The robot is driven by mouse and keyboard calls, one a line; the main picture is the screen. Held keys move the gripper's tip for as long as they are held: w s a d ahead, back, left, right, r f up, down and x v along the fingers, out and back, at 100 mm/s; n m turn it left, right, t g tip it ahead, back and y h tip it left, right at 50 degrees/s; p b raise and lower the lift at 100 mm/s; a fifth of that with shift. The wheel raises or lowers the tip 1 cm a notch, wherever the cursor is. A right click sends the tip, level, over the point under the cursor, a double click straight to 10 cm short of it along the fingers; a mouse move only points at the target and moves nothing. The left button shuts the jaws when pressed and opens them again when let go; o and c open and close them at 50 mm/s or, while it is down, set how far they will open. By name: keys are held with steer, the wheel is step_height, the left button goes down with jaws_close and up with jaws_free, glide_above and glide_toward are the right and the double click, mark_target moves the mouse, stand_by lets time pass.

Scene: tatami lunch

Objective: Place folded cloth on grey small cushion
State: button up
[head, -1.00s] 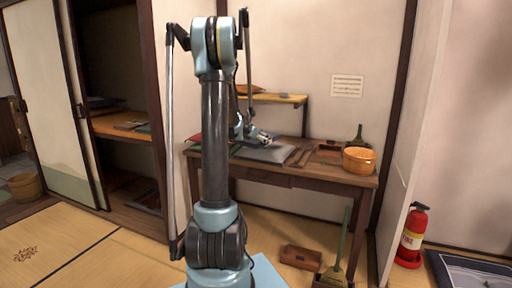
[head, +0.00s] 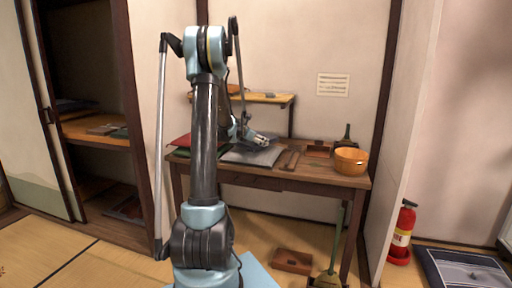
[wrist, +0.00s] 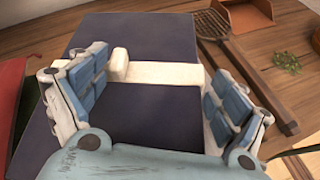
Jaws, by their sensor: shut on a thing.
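The folded cloth appears to be the flat dark navy piece with a cream band (wrist: 150,120) in the wrist view. It lies between my gripper's two blue-padded fingers (wrist: 165,100), which stand wide apart at its sides. In the head view my gripper (head: 260,140) is over the desk, at a flat grey piece (head: 262,156) that seems to be the same thing. I cannot tell whether it is lifted off the desk. I cannot make out a separate grey small cushion with certainty.
A brown box (head: 293,261) and broom stand below. A fire extinguisher (head: 403,232) and a dark bordered mat (head: 465,272) are at right.

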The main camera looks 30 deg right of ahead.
step_height(320, 180, down, 3)
steer(key=shift+f, duration=0.3)
steer(key=o, duration=0.9)
steer(key=shift+f, duration=0.1)
steer(key=shift+a, duration=0.1)
